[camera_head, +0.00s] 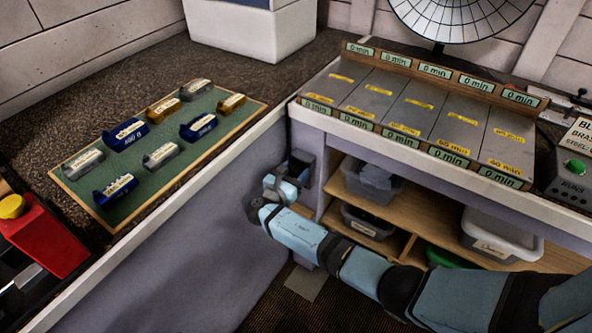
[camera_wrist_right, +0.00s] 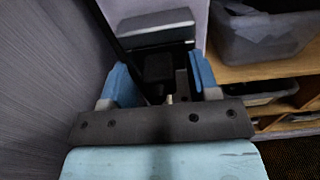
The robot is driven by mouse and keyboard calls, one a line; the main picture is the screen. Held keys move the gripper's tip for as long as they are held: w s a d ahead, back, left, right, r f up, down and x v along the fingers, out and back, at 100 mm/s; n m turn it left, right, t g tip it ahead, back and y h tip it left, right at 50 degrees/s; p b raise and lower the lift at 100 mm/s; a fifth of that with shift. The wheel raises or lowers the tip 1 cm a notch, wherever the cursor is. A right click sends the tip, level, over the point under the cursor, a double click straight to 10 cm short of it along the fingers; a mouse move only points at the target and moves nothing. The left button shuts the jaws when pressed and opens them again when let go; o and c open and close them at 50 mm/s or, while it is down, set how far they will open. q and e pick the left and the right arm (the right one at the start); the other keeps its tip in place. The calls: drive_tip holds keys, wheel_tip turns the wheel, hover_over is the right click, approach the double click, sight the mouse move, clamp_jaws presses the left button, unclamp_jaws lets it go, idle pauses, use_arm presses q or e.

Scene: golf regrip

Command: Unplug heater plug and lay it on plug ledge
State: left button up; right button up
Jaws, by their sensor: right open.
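My right gripper (camera_head: 284,182) reaches into the corner where the two benches meet, low beside the shelf unit. In the right wrist view its two blue fingers (camera_wrist_right: 160,82) stand apart. A dark block (camera_wrist_right: 159,68), which looks like the heater plug, is between or just beyond them; contact cannot be told. A black cable (camera_wrist_right: 112,38) runs down from the upper left towards it. A grey ledge-like plate (camera_wrist_right: 155,28) is just beyond, perhaps the plug ledge; it also shows as a dark bracket in the head view (camera_head: 301,160). The socket is not clear. My left gripper is not in view.
A shelf (camera_head: 405,215) with several bins is right of my right gripper. Above it is a bench with labelled grey lanes (camera_head: 412,100). A green mat (camera_head: 80,190) with several small labelled blocks lies on the left bench. A round grid dish (camera_head: 470,12) stands behind.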

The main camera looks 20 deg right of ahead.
idle(0.7)
clamp_jaws()
drive_tip(key=shift+s+a+p, duration=0.15)
drive_tip(key=shift+p, duration=0.15)
drive_tip(key=shift+p+v, duration=0.9)
drive_tip(key=shift+v, duration=1.9)
